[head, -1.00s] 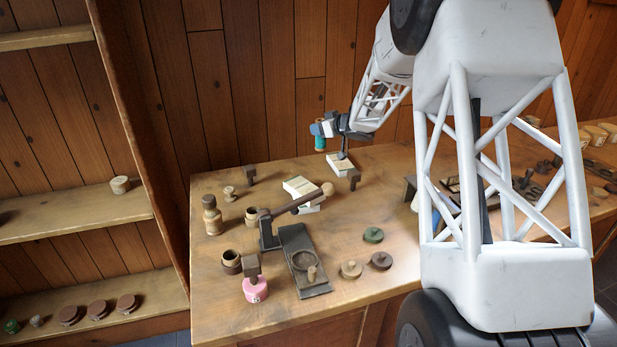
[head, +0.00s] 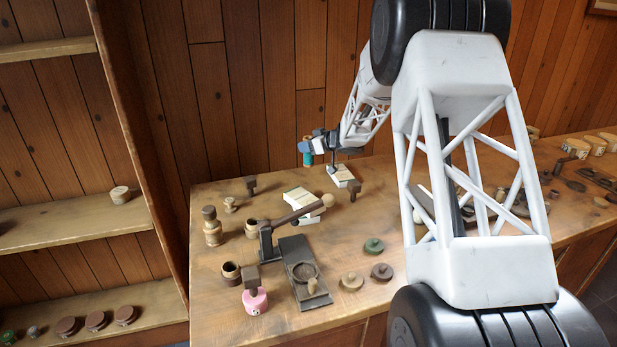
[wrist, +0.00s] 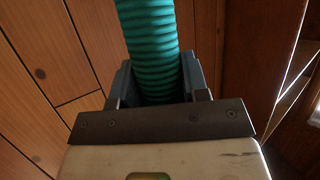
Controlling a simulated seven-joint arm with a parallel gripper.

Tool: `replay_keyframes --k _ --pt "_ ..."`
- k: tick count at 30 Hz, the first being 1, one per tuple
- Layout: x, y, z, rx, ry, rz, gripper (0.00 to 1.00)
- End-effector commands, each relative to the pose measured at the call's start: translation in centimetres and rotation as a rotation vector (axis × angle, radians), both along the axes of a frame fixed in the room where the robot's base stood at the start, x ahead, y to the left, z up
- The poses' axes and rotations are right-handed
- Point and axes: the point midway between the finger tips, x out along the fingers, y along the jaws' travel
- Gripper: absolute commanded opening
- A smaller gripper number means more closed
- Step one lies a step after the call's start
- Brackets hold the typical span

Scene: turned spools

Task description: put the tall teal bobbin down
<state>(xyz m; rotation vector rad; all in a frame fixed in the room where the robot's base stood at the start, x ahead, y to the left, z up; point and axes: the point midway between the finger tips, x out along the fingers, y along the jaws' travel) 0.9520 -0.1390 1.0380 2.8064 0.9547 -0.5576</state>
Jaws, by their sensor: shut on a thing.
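The tall teal bobbin (head: 307,156) is held in my gripper (head: 316,146) near the back edge of the workbench, above its top. In the wrist view the bobbin (wrist: 150,50) fills the upper middle as a ridged teal cylinder running up out of the frame. My gripper (wrist: 158,88) is shut on it, with a jaw on each side. The bobbin's lower end is hidden behind the gripper body in the wrist view. In the head view it hangs clear of the bench.
White-sided blocks (head: 297,195) lie near the bobbin. Shelves (head: 70,218) stand at the left.

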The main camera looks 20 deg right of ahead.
Motion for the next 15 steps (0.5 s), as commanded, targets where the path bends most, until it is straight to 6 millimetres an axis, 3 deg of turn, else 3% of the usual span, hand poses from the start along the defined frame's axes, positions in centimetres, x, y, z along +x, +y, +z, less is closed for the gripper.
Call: replay_keyframes --k 9,15 --pt "0.0 0.0 -4.3 0.001 0.003 0.000 0.17" --pt "0.0 0.0 -5.4 0.000 0.000 0.000 0.17"
